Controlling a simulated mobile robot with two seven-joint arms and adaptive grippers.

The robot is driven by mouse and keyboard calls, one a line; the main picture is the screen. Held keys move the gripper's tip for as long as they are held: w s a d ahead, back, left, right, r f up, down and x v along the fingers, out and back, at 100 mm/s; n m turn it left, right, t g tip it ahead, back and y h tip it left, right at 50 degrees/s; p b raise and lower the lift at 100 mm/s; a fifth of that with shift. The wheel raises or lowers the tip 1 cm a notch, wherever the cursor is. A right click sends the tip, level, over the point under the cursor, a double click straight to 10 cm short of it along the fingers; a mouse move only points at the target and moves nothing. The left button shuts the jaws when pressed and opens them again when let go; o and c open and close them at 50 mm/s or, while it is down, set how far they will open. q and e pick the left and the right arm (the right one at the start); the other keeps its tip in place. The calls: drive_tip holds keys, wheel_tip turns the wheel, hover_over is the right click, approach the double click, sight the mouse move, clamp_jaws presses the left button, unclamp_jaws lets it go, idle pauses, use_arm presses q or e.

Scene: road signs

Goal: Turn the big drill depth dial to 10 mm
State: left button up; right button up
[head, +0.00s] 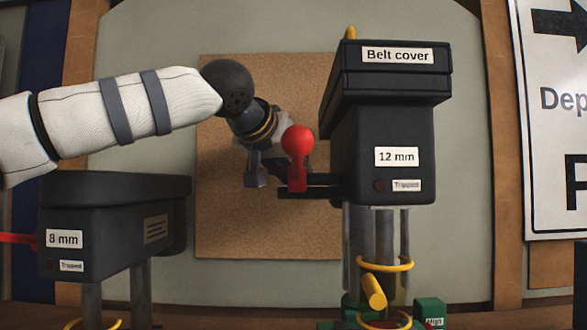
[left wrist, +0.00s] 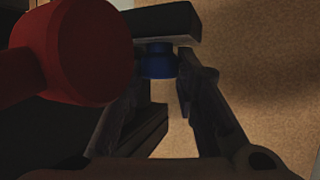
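The big drill (head: 350,140) is a black-headed machine labelled "12 mm", right of centre in the head view. A lever with a red ball knob (head: 298,141) stands at its left side; a large red knob (left wrist: 95,50) fills the upper left of the left wrist view. My left gripper (head: 275,172) is beside this lever, its far part partly hidden by it. In the left wrist view its fingers are apart, and a blue cylinder (left wrist: 157,62) under a dark block shows between and beyond the tips. I cannot make out a marked depth dial. My right gripper is not in view.
A smaller black drill (head: 75,215) labelled "8 mm" stands at the lower left, below my left arm. A belt cover (head: 390,85) tops the big drill. A brown board (head: 230,225) hangs behind. A yellow-ringed column and green parts are below the big drill.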

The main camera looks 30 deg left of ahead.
use_arm(q)
clamp_jaws()
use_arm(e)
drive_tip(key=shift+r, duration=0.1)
use_arm(q)
drive_tip(key=shift+s+r, duration=0.1)
drive_tip(key=shift+s+a+r+m+h+p, duration=0.15)
drive_tip(key=shift+m+h+p, duration=0.25)
drive_tip(key=shift+m+h, duration=0.3)
drive_tip(key=shift+w+m+h, duration=0.2)
drive_tip(key=shift+m+h, duration=0.4)
drive_tip(key=shift+h, duration=0.3)
drive_tip(key=shift+w+a+f+m+g+h, duration=0.1)
drive_tip(key=shift+f+m+g+h, duration=0.05)
drive_tip(key=shift+m+h, duration=0.3)
drive_tip(key=shift+w+a+f+m+g+h, duration=0.15)
drive_tip(key=shift+m+h, duration=0.2)
drive_tip(key=shift+h, duration=0.2)
drive_tip(key=shift+m+g+h, duration=0.5)
drive_tip(key=shift+m+h, duration=0.6)
drive_tip(key=shift+m+g+h, duration=0.8)
drive_tip(key=shift+m+h, duration=0.2)
drive_tip(key=shift+m, duration=0.1)
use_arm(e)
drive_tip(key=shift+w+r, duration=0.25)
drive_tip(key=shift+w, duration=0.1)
